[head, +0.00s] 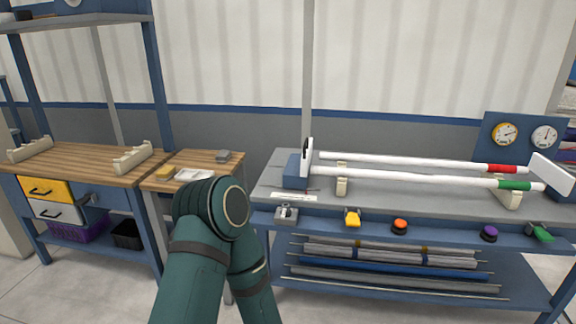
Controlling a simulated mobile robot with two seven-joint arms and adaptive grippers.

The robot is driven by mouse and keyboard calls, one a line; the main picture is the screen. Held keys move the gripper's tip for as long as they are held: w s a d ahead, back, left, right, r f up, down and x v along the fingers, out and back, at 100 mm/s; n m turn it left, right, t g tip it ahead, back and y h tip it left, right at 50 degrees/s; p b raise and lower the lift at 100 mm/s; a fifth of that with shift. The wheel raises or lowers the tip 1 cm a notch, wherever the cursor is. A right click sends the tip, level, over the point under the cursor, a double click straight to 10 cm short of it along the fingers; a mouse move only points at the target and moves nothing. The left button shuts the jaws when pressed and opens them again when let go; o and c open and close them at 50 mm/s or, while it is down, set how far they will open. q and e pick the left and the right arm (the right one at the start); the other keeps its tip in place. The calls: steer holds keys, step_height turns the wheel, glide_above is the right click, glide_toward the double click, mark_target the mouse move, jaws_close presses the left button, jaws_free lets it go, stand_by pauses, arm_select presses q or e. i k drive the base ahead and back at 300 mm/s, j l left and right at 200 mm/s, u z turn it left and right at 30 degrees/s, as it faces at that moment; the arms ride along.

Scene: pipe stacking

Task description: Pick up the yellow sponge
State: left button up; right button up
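A small yellow block that looks like the yellow sponge (165,173) lies on the left part of the small wooden table (222,168), near its left edge. It sits just left of a flat white item (194,175) and looks uncovered. Neither of my grippers shows in the head view. A green arm of mine rises from the bottom, and its rounded joint covers the front of the small table.
A grey block (223,156) sits at the small table's back right. A longer wooden bench (75,163) with two cream racks adjoins on the left. On the right, a blue-grey workbench (300,210) carries two white pipes (415,161) and several coloured fittings.

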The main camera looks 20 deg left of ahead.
mark_target(167, 172)
steer(key=u, duration=1.65)
steer(key=z, duration=1.25)
steer(key=u, duration=1.25)
steer(key=i+z, duration=0.15)
steer(key=z, duration=0.55)
steer(key=i+j+z, duration=0.25)
steer(key=j+z, duration=0.25)
steer(key=i+j+z, duration=0.2)
steer(key=j, duration=0.15)
